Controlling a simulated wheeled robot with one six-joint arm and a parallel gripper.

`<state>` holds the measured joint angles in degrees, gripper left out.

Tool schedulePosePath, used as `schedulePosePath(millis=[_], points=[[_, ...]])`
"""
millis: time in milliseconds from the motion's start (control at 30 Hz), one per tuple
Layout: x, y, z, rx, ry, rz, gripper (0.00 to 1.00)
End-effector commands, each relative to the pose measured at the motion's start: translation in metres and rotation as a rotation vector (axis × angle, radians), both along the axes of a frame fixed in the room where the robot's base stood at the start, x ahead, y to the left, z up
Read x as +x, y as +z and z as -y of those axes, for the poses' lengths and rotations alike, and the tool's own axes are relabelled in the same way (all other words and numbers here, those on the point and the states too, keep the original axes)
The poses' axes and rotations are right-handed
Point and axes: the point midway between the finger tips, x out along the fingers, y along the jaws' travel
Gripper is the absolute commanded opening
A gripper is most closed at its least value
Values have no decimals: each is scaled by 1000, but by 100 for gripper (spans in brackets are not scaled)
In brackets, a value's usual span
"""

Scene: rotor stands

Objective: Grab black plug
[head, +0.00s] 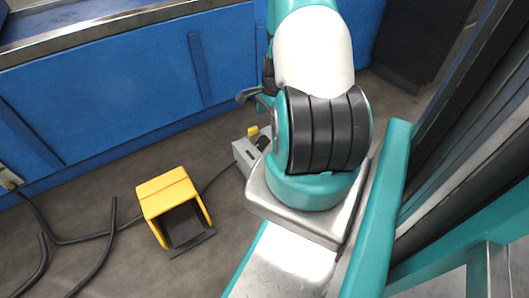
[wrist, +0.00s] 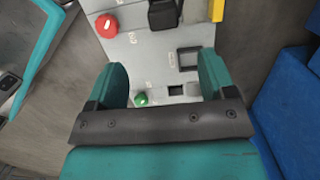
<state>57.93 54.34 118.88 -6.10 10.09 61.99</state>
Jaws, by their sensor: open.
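A black block, which looks like the black plug (wrist: 163,14), stands on the face of a light grey box (wrist: 150,55) at the top of the wrist view. In the head view the grey box (head: 243,157) is partly hidden by my arm.
A red knob (wrist: 106,26) sits left of the plug and a yellow part (wrist: 216,10) right of it. A square dark socket (wrist: 189,59) is below. In the head view a yellow open housing (head: 166,190) and black cables (head: 106,245) lie on the floor, before a blue bench (head: 130,85).

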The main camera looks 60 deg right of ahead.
Motion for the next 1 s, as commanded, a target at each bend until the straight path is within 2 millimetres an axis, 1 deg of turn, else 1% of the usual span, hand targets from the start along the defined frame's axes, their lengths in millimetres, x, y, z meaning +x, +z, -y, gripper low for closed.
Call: schedulePosePath(millis=[33, 100, 200, 300, 467, 567, 867, 933, 1000], points=[[1, -20, -2, 2, 1, -1, 77], [2, -36, -4, 2, 2, -1, 77], [3, -52, -6, 1, 3, 0, 77], [4, -62, -7, 1, 3, 0, 77], [5, -67, -7, -1, 3, 1, 77], [6, -74, -7, 0, 3, 0, 77], [11, -114, -9, 1, 3, 1, 77], [11, -118, -10, -1, 4, 1, 77], [11, -118, -10, -1, 4, 2, 77]])
